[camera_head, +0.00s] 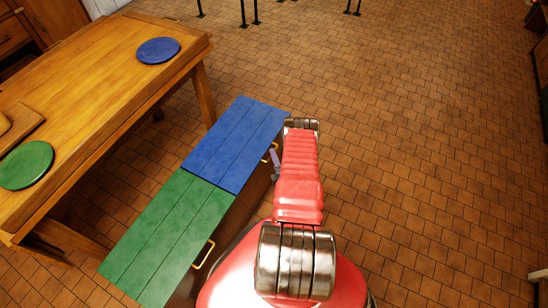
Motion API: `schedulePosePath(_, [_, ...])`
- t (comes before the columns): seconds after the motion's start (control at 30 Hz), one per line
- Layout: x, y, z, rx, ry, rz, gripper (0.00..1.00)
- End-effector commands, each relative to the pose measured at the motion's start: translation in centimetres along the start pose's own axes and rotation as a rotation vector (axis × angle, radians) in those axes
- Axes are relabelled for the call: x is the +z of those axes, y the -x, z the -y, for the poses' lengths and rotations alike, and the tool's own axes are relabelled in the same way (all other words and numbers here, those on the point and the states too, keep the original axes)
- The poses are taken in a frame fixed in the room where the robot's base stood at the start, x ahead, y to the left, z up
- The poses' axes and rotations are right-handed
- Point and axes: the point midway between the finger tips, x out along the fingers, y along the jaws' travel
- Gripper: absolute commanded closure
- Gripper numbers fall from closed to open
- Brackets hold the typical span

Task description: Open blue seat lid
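The blue seat lid (236,143) lies flat on the bench, level with the green lid beside it, and looks shut. Its brass handle (265,158) is on the right front edge, partly hidden by my red arm. A small grey part of my gripper (276,163) shows at the left side of the arm, close to this handle. The rest of the gripper is hidden behind the arm. I cannot tell whether its fingers are open or shut, or whether they touch the handle.
The green seat lid (165,238) with its own brass handle (204,254) adjoins the blue one. A wooden table (95,95) with a blue plate (158,50) and a green plate (26,165) stands left of the bench. The tiled floor (420,130) at right is clear.

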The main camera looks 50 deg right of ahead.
Motion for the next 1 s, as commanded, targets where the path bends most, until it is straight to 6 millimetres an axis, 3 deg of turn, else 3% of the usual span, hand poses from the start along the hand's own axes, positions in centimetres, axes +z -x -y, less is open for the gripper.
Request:
schedulePosePath(0.3, [-0.04, -0.28, 0.02, -0.001, -0.001, -0.001, 0.72])
schedulePosePath(0.7, [-0.03, -0.26, 0.02, -0.001, -0.001, -0.001, 0.99])
schedulePosePath(1.0, [-0.04, -0.23, 0.09, -0.003, -0.001, -0.001, 1.0])
